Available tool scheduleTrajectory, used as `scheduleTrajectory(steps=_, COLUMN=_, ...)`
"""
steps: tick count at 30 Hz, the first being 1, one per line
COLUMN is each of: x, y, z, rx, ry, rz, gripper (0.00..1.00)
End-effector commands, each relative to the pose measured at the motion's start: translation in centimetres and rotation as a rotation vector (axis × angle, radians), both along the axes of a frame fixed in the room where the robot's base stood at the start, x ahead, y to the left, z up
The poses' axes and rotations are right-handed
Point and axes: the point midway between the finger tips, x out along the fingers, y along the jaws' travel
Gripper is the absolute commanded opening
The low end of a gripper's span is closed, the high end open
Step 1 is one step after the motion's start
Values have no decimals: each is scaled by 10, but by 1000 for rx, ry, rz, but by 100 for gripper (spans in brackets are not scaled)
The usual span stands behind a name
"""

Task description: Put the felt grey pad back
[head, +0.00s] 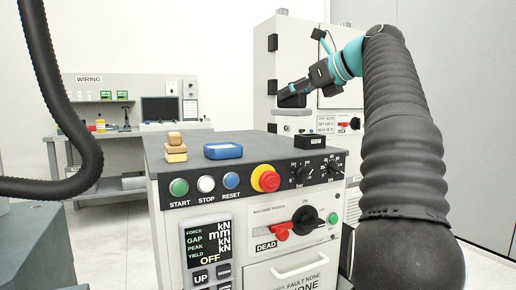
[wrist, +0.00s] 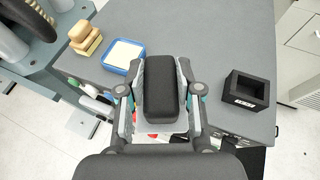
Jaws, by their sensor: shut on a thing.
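My gripper (wrist: 160,72) is shut on the felt grey pad (wrist: 160,90), a block with a dark top gripped by its two long sides. In the head view my gripper (head: 292,97) holds the pad above the cabinet top, with its pale grey underside (head: 292,112) showing and clear air beneath. A small black open-topped box (wrist: 246,90) stands on the cabinet top, to the right of the pad in the wrist view. It also shows in the head view (head: 310,142), below and slightly right of the pad.
A blue tray (head: 223,151) with a pale inside and a stack of yellow and tan blocks (head: 175,148) stand on the grey cabinet top (head: 262,142). Buttons and an emergency stop (head: 265,178) line its front. A tall cabinet (head: 290,50) stands behind.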

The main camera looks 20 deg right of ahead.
Motion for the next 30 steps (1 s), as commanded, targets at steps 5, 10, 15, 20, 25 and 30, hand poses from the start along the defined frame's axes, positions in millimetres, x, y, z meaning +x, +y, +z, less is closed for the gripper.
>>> scheduleTrajectory(steps=5, x=21, y=6, z=-12, rx=10, ry=4, rz=8, gripper=0)
scheduleTrajectory(steps=10, x=55, y=12, z=-33, rx=9, ry=4, rz=12, gripper=0)
scheduleTrajectory(steps=15, x=88, y=15, z=-53, rx=8, ry=5, rz=10, gripper=0)
scheduleTrajectory(steps=20, x=112, y=16, z=-67, rx=8, ry=4, rz=8, gripper=0)
scheduleTrajectory(steps=25, x=116, y=15, z=-75, rx=6, ry=3, rz=4, gripper=0)
scheduleTrajectory(steps=30, x=115, y=15, z=-90, rx=7, ry=3, rz=3, gripper=0)
